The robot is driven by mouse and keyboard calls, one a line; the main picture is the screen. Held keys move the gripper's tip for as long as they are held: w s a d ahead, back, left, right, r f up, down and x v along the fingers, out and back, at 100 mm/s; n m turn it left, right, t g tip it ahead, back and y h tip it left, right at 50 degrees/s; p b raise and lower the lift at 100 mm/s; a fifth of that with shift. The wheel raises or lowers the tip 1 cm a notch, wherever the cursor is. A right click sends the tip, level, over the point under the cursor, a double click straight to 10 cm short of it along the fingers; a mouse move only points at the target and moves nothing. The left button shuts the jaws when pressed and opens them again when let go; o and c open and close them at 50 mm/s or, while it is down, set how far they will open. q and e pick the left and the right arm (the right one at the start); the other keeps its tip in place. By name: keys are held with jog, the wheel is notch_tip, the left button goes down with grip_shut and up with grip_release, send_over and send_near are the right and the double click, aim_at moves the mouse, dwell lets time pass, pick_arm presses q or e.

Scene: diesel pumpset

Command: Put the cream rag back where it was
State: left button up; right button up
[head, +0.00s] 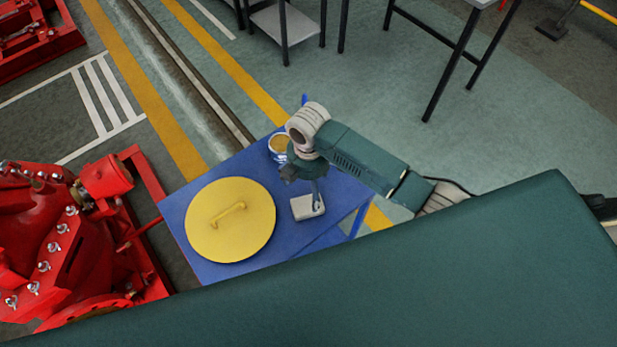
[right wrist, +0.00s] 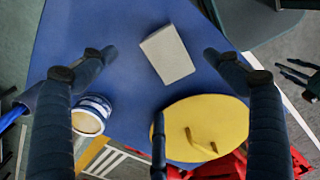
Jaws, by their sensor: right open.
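The cream rag (head: 307,208) looks like a small, folded, pale block lying on the blue table top (head: 335,196), to the right of a yellow round lid. In the right wrist view the rag (right wrist: 167,54) lies flat between the spread fingers. My right gripper (head: 304,186) is open and empty above the table, close to the rag; one finger overlaps the rag's upper edge in the head view. I cannot tell if it touches. In the right wrist view a dark, finger-like part, apparently my left gripper (right wrist: 300,78), shows at the right edge.
The yellow lid (head: 212,228) with a bar handle covers the table's left part. A blue-and-white tin (head: 279,143) with tan contents stands at the back edge, close behind my right gripper. Red pump machinery (head: 75,240) stands left of the table.

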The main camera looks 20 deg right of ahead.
notch_tip(320, 180, up, 5)
jog(key=shift+r, duration=0.1)
dwell(0.6)
